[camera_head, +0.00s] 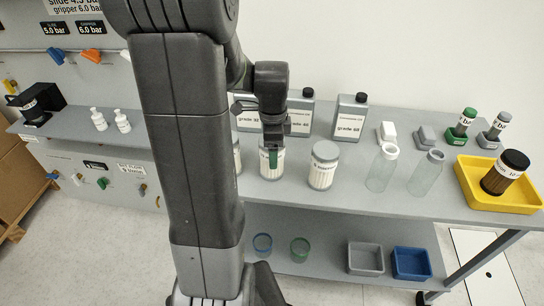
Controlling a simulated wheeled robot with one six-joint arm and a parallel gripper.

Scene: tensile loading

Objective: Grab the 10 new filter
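Several white ribbed cylinders that look like filters stand on the grey bench. One (323,167) is in plain view with a label too small to read. Another (271,168) stands to its left, partly covered by my gripper (272,160). A third (237,158) is mostly hidden behind my arm. My gripper points down in front of or over the middle cylinder; I cannot tell whether it touches it. Green shows at its tip, and its opening is not clear. A brown filter with a black cap (505,173) leans in a yellow tray (485,200) at the right.
Grey bottles (350,118) stand behind the filters. Clear jars (383,168) stand to their right, with green and grey stamp-like items (462,124) farther right. Small white bottles (99,119) are at the left. The lower shelf holds grey and blue bins (411,263) and two glasses (300,250).

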